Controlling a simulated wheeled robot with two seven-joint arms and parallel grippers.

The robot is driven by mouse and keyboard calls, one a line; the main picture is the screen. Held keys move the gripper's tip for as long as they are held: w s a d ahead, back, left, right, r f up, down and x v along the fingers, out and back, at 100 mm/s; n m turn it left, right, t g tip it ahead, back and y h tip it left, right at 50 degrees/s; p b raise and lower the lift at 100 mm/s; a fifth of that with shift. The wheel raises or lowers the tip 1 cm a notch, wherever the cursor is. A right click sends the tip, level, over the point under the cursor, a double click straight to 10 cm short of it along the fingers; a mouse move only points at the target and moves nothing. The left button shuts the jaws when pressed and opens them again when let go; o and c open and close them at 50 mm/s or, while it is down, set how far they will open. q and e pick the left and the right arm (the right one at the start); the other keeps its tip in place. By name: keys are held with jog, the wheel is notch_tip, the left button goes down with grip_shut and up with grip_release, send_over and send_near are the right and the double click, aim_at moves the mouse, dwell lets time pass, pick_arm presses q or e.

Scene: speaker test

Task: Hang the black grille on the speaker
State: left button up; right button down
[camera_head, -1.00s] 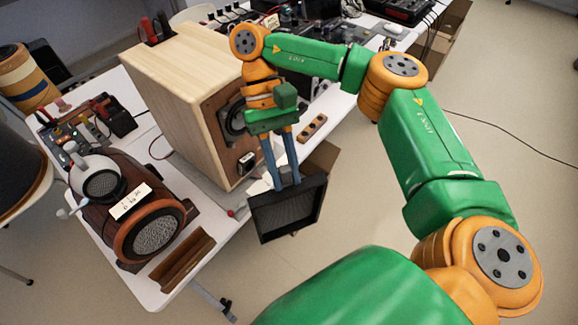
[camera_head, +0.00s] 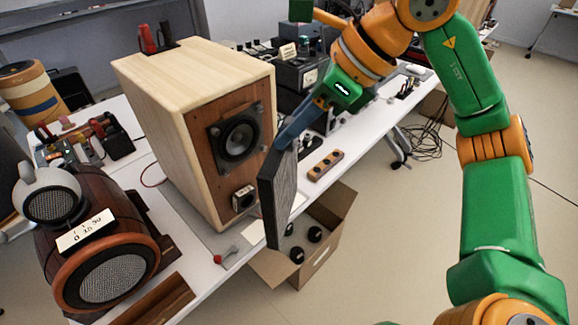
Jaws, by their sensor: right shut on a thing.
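The speaker (camera_head: 200,120) is a pale wooden box on the white table, with its brown front panel facing right and toward me. A black driver (camera_head: 236,137) and a small terminal or port piece (camera_head: 243,198) show on that panel. My right gripper (camera_head: 288,138) is shut on the upper edge of the black grille (camera_head: 279,195). The grille hangs upright, seen nearly edge-on, just right of the speaker's front and apart from it as far as I can tell. The fingertips are partly hidden by the grille. My left gripper is not in view.
A brown barrel-shaped speaker (camera_head: 100,245) stands at the left front of the table (camera_head: 207,281). An open cardboard box (camera_head: 325,232) with dark round parts sits below the grille. A wooden block with holes (camera_head: 325,165) lies behind it. Electronics crowd the back.

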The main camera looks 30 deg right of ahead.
jog(key=m+h, duration=0.1)
jog(key=m, duration=0.1)
jog(key=r+m+t+h+b, duration=0.1)
jog(key=m, duration=0.1)
jog(key=shift+r+t, duration=0.2)
jog(key=shift+t, duration=0.1)
jog(key=shift+r+m+h+b, duration=0.3)
jog(key=shift+r+m, duration=0.05)
jog(key=shift+m, duration=0.35)
jog(key=shift+w+r, duration=0.1)
jog(key=shift+r, duration=0.1)
jog(key=shift+w+p, duration=0.25)
jog(key=shift+p, duration=0.05)
pick_arm(q)
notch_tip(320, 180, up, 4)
jog(key=p, duration=0.6)
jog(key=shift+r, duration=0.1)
pick_arm(e)
jog(key=w+a, duration=0.3)
jog(key=w, duration=0.7)
jog(key=shift+a, duration=0.25)
jog(key=shift+f, duration=0.1)
